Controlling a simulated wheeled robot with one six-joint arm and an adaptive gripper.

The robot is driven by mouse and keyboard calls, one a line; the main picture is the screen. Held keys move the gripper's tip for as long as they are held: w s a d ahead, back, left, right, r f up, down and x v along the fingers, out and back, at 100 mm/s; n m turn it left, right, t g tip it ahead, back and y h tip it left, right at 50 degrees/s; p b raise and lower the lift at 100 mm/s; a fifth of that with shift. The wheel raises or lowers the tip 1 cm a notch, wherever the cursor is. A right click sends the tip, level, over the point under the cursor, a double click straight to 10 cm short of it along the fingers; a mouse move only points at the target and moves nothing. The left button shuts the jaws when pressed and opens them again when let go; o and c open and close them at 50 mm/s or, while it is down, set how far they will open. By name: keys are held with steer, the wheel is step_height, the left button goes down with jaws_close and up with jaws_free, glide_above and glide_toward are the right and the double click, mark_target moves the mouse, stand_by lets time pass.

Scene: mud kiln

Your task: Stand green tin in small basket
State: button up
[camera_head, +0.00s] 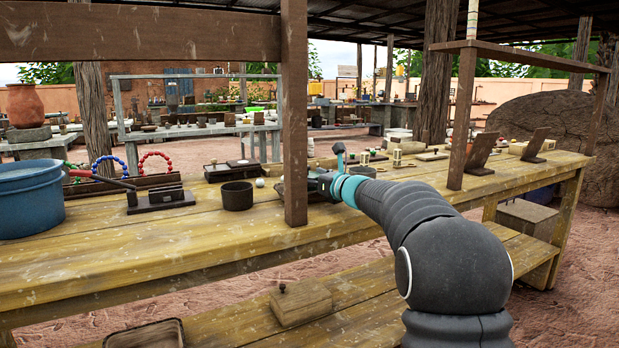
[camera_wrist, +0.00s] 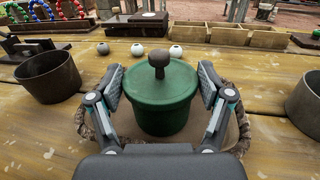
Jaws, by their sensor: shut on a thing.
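The green tin (camera_wrist: 163,96) is upright in the wrist view, with a dark round knob on its lid. My gripper (camera_wrist: 160,82) has one finger on each side of it and is shut on it. The small basket (camera_wrist: 244,132) shows as a brown woven rim around and below the tin, partly hidden by my fingers. The tin's lower part is within the rim's outline; I cannot tell whether it rests on the basket floor. In the head view my gripper (camera_head: 318,184) is over the table beside the wooden post, and the tin is not clear there.
A dark pot (camera_wrist: 48,75) stands to the left of the basket and another (camera_wrist: 305,103) close on the right. Divided wooden boxes (camera_wrist: 230,35) are farther back. A wooden post (camera_head: 294,110) rises at the table's front.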

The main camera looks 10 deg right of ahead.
steer(key=o, duration=1.1)
steer(key=shift+r, duration=0.15)
steer(key=b+v, duration=0.1)
steer(key=v, duration=1.1)
